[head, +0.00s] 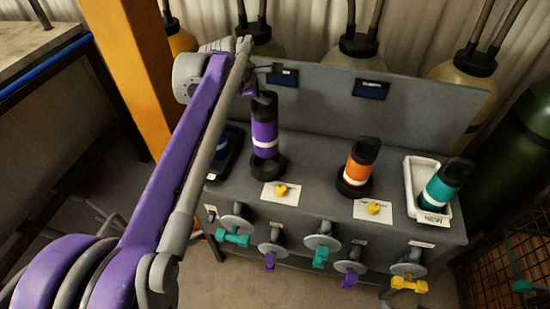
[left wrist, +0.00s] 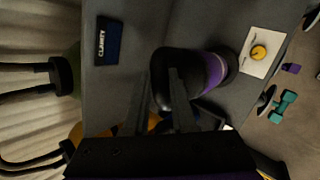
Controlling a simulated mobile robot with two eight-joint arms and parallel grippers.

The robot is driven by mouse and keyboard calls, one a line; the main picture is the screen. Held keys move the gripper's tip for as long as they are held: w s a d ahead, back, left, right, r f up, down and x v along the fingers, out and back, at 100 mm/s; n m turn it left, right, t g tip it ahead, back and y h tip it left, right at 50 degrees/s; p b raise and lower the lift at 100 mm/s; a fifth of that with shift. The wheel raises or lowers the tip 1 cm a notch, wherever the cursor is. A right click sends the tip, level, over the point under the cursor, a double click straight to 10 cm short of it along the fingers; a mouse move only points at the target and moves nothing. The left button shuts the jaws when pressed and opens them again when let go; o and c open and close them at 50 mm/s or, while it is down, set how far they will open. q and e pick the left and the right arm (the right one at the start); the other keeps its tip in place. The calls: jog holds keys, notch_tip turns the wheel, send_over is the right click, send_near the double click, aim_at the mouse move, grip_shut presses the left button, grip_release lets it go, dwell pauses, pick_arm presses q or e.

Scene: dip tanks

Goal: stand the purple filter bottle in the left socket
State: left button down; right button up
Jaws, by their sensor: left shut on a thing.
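The purple filter bottle (head: 264,133), with a black cap and a white band, stands upright at the left socket (head: 267,168), a black ring on the grey bench. Its lower end meets the ring; I cannot tell how deep it sits. My left gripper (head: 262,92) is shut on the black cap at its top. In the left wrist view the bottle (left wrist: 214,70) reaches away from the fingers (left wrist: 162,90), its base at the dark ring. My right gripper is not in view.
An orange bottle (head: 359,164) stands in the right socket. A teal bottle (head: 442,187) leans in a white tray (head: 414,172). A blue bottle is partly hidden behind my left arm, in a black tray (head: 229,163). Yellow knobs (head: 281,190) and several valve handles line the front. A panel (head: 420,108) rises behind.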

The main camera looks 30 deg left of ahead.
aim_at(262, 110)
pick_arm(q)
jog(key=shift+w+f, duration=0.15)
jog(key=shift+w, duration=0.05)
jog(key=f, duration=0.5)
jog(key=shift+s, duration=0.2)
jog(key=shift+w+f+b, duration=0.1)
jog(key=shift+f+b, duration=0.25)
jog(key=shift+f, duration=2)
jog(key=c, duration=0.7)
grip_release()
jog(key=shift+c, duration=0.2)
jog(key=v, duration=1.2)
jog(key=s+d+f+m+g, duration=0.1)
jog(key=s+d+f+m, duration=0.6)
jog(key=s+f+m, duration=0.3)
jog(key=s+d+f+m+g, duration=0.1)
jog(key=s+d+f+m, duration=0.7)
jog(key=s+f+m, duration=0.2)
jog(key=s+m, duration=0.2)
jog(key=m, duration=0.1)
jog(key=shift+d+f+m+g+p, duration=0.25)
jog(key=shift+m+g+p, duration=0.05)
jog(key=shift+m+g, duration=0.1)
